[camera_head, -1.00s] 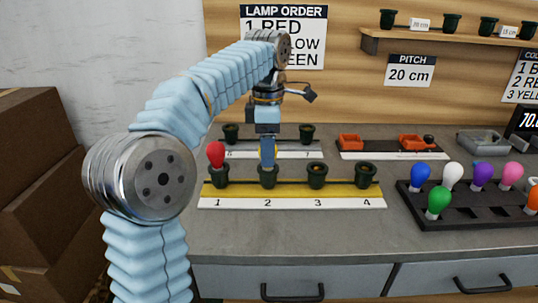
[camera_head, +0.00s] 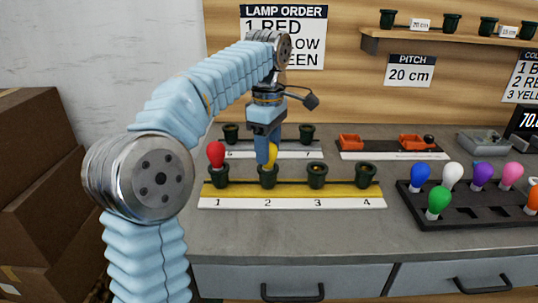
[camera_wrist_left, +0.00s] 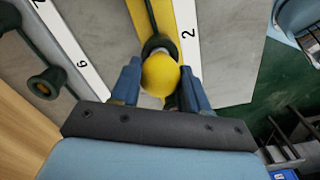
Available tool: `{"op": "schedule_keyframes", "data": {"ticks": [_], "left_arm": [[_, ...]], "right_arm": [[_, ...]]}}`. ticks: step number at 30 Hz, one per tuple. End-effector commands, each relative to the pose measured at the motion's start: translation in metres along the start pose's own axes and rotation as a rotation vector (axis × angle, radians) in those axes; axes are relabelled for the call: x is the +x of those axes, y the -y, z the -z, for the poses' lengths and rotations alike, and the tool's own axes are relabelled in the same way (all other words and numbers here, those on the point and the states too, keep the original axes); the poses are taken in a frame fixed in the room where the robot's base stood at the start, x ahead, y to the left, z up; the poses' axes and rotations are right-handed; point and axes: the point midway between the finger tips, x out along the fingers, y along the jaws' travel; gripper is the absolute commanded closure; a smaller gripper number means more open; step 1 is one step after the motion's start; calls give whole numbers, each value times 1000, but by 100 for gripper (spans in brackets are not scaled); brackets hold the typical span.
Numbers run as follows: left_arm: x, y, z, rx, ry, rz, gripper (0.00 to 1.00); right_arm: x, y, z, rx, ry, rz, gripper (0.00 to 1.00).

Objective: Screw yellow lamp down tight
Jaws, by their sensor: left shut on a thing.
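The yellow lamp (camera_head: 272,154) stands upright at the socket (camera_head: 268,178) marked 2 on the yellow strip (camera_head: 293,191). How deep it sits is hard to see. My left gripper (camera_head: 266,155) points down from above and is shut on the lamp. In the left wrist view the yellow lamp (camera_wrist_left: 160,75) lies between the two blue fingers of the left gripper (camera_wrist_left: 160,88), with the dark socket (camera_wrist_left: 158,43) just beyond it. A red lamp (camera_head: 216,154) stands in socket 1. My right gripper is not in view.
Sockets 3 (camera_head: 317,175) and 4 (camera_head: 366,175) are empty. A grey strip (camera_head: 285,150) with dark sockets lies behind. A black tray (camera_head: 470,212) with several coloured lamps is at the right. The bench front is clear.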

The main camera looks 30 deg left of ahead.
Motion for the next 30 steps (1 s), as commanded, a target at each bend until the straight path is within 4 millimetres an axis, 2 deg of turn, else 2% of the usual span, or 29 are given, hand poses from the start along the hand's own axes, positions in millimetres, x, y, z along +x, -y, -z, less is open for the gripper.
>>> {"op": "schedule_keyframes", "data": {"ticks": [2,3,8,19,27,30], "left_arm": [[0,0,0,109,0,1,78],[0,0,0,117,0,0,50],[0,0,0,113,0,0,26],[-5,0,0,111,0,0,25],[-49,-1,0,111,-1,-3,25],[-59,-2,0,109,1,1,25]], "right_arm": [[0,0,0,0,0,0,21],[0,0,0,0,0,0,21],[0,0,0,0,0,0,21],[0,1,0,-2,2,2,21],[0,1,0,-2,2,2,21],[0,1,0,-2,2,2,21]]}}
